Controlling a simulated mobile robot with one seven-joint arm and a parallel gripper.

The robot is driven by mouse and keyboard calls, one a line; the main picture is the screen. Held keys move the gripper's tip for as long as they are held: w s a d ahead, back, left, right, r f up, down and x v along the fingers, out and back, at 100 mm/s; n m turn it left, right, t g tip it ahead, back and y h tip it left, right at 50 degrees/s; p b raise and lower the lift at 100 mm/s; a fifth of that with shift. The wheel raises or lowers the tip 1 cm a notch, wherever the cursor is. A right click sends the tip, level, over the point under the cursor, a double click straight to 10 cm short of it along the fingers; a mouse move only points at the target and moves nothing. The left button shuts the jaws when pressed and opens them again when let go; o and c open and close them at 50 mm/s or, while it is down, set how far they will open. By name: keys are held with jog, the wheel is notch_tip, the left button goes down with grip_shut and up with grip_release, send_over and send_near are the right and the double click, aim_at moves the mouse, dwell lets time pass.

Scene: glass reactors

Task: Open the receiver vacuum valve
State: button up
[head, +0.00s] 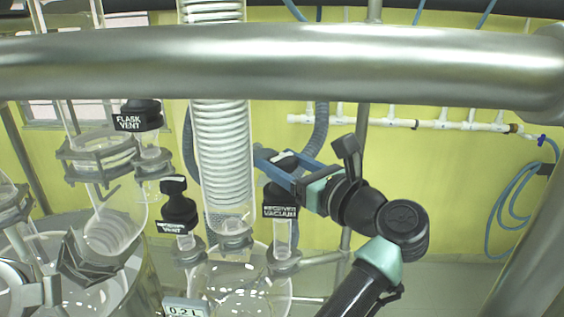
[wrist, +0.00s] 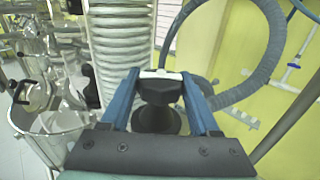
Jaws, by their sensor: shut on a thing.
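The receiver vacuum valve has a black body with a white-lettered "RECEIVER VACUUM" label (head: 280,211) and stands on a glass neck, right of the coiled glass column in the head view. My gripper (head: 270,165) reaches it from the right, its blue fingers at the valve's top. In the wrist view the valve's black knob (wrist: 158,92) sits between the two blue fingers of my gripper (wrist: 160,76). The fingers are shut on the knob. The knob's turn angle cannot be told.
The receiver vent valve (head: 178,210) and the flask vent valve (head: 138,118) stand to the left. A coiled glass column (head: 222,150) is close beside my gripper. A thick steel rail (head: 270,62) crosses in front. A grey hose (wrist: 262,60) loops behind.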

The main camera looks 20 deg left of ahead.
jog(key=n+g+y, duration=0.2)
jog(key=n+g, duration=0.2)
jog(key=g, duration=0.1)
jog(key=shift+g, duration=0.4)
jog(key=shift+n+g+b, duration=0.35)
jog(key=shift+n+g, duration=0.25)
jog(key=shift+g, duration=0.5)
jog(key=shift+b, duration=0.3)
jog(key=shift+n+g+b, duration=0.6)
jog(key=shift+g+b, duration=0.1)
jog(key=shift+g, duration=0.1)
jog(key=shift+r, duration=0.1)
jog(key=o, duration=1.1)
jog(key=shift+w+a+t+p, duration=0.1)
jog(key=shift+t+p, duration=0.2)
jog(key=shift+p, duration=0.1)
jog(key=shift+s+m+t+p, duration=0.2)
jog(key=shift+m+t+p, duration=0.3)
